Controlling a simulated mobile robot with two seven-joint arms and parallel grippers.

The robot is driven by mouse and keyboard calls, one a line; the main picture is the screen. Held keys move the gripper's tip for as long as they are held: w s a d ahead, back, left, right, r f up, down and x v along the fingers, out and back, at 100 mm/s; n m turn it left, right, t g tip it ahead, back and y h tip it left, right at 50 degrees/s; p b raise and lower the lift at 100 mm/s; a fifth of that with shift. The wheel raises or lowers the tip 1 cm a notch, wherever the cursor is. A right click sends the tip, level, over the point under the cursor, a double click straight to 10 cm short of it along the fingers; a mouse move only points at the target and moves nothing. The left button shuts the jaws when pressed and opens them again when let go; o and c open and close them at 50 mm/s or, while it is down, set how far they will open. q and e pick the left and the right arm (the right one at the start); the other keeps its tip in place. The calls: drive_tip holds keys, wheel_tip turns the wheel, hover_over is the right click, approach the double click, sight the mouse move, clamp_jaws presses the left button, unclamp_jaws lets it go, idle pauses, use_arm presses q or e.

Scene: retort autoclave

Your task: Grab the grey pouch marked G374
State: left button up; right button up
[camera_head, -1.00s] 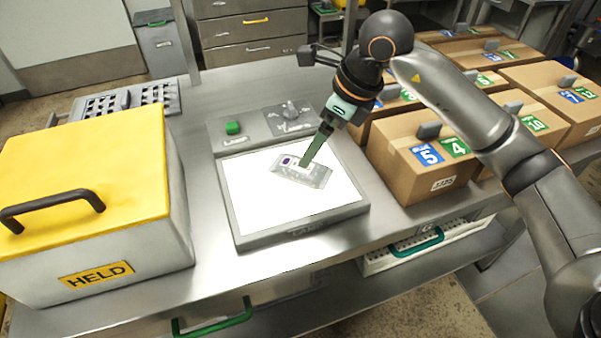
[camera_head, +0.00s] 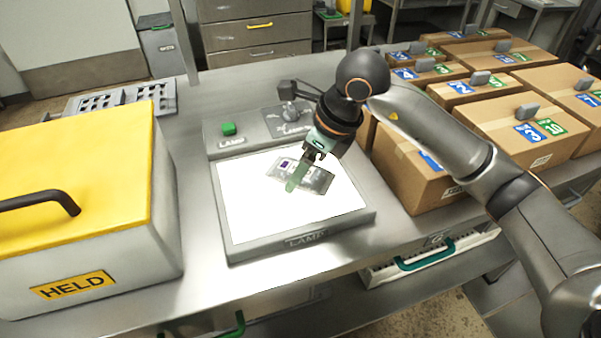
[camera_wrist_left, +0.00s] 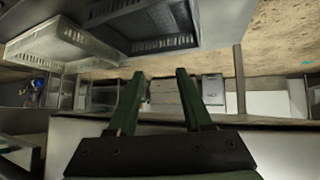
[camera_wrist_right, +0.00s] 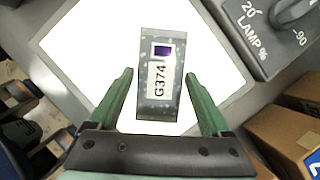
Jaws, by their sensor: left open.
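The grey pouch (camera_head: 312,177) lies flat on the lit white panel of the lamp box (camera_head: 241,221). In the right wrist view the pouch (camera_wrist_right: 157,88) shows a white label reading G374 and a dark purple square. My right gripper (camera_head: 294,184) is above the pouch, tilted down over the panel. In the right wrist view its green fingers (camera_wrist_right: 160,92) are spread on both sides of the pouch, with nothing held; contact with the pouch cannot be told. My left gripper (camera_wrist_left: 160,88) is open and empty, away from the table.
A yellow-lidded box marked HELD (camera_head: 86,225) stands left of the lamp box. Several cardboard cartons (camera_head: 409,172) stand to the right. A lamp control panel with a knob (camera_head: 290,114) and green button (camera_head: 228,129) sits behind the panel. A grey perforated rack (camera_head: 120,100) lies at the back left.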

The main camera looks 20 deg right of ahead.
drive_tip(key=c, duration=1.2)
drive_tip(key=shift+o, duration=0.2)
drive_tip(key=shift+r, duration=0.15)
